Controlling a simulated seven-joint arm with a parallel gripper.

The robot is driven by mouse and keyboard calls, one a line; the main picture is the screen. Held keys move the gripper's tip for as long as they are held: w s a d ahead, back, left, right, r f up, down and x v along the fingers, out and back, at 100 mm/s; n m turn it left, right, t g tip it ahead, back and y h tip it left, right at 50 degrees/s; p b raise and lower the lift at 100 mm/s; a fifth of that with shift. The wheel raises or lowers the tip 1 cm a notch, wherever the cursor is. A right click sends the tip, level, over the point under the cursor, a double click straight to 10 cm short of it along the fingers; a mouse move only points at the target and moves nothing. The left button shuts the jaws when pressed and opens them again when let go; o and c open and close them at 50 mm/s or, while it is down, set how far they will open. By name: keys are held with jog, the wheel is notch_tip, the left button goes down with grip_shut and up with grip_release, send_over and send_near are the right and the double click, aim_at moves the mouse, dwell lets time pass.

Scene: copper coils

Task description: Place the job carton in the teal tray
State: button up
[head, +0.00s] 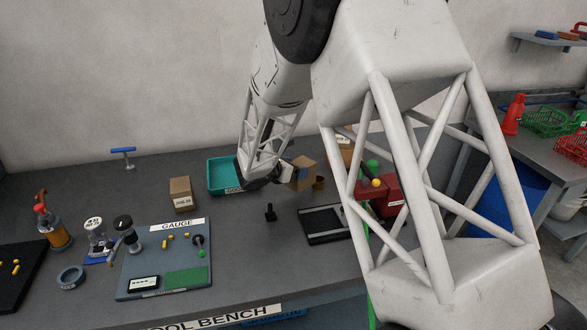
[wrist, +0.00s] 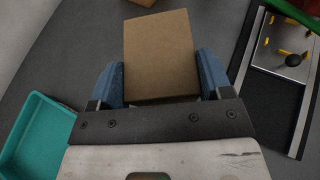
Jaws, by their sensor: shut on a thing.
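My gripper (wrist: 160,82) is shut on a plain brown carton (wrist: 160,50), with a blue finger on each side of it. In the head view this held carton (head: 304,173) is right of the teal tray, apart from it. No label shows on its visible faces. The teal tray (head: 220,162) is at the back of the bench, partly hidden by my arm; the wrist view shows its corner (wrist: 38,103) at lower left. Another brown carton (head: 180,188), with a white label too small to read surely, stands left of the tray.
A black-framed tray (head: 322,236) and red box (head: 384,190) are at right. The gauge board (head: 150,283) is in front; a black peg (head: 270,212) stands mid-bench.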

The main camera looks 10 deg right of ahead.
jog(key=a+n+t+y, duration=0.2)
jog(key=a+n+t, duration=0.1)
jog(key=a, duration=1.5)
jog(key=shift+w+a+r, duration=0.35)
jog(key=shift+a+r, duration=0.05)
jog(key=shift+w, duration=0.1)
jog(key=w+a+f, duration=0.1)
jog(key=w+a, duration=0.2)
jog(key=w, duration=1.2)
jog(key=shift+w+f, duration=0.25)
jog(key=shift+w, duration=0.05)
jog(key=shift+f, duration=1.75)
jog(key=shift+f, duration=0.1)
